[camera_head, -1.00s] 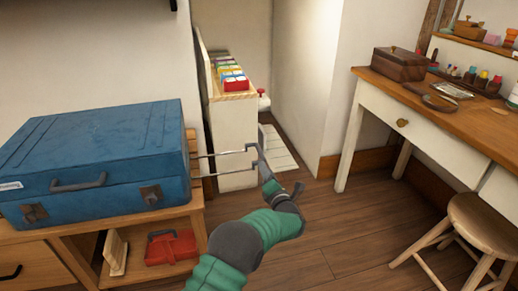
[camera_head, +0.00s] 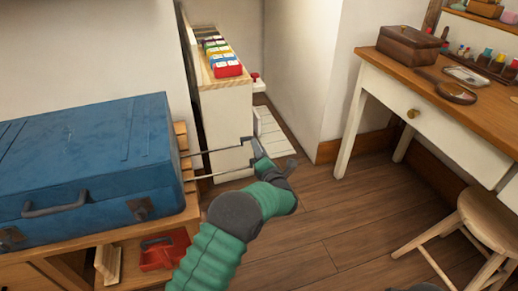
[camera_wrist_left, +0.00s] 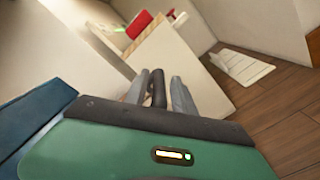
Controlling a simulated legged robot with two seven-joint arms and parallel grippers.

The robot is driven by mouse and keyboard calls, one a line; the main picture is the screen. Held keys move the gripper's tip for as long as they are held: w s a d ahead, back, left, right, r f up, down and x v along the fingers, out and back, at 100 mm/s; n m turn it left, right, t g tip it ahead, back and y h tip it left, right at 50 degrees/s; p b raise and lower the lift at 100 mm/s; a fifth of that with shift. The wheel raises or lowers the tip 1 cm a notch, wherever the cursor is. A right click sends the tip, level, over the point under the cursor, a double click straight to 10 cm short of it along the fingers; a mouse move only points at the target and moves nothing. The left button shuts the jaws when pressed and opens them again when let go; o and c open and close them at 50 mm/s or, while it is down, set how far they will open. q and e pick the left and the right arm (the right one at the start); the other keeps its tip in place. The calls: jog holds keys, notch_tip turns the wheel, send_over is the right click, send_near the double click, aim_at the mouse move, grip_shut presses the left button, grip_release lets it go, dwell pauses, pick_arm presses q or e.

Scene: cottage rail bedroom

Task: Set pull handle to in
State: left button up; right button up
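The blue suitcase (camera_head: 85,160) lies flat on a wooden shelf unit at the left. Its pull handle (camera_head: 222,148) sticks out from its right side: two thin metal rods and a crossbar, pulled out well past the shelf's edge. My left gripper (camera_head: 258,152) is at the far end of the handle, around the crossbar. The suitcase corner (camera_wrist_left: 35,115) shows at the left there.
A narrow white cabinet (camera_head: 228,125) with colourful boxes on top stands just behind the handle. A vanity table (camera_head: 430,125) and a round stool (camera_head: 490,215) are at the right. The wooden floor (camera_head: 330,215) between is clear.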

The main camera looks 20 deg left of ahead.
pick_arm(q)
jog(key=shift+s+a+f, duration=0.1)
jog(key=shift+f, duration=0.05)
grip_shut()
jog(key=shift+f, duration=0.1)
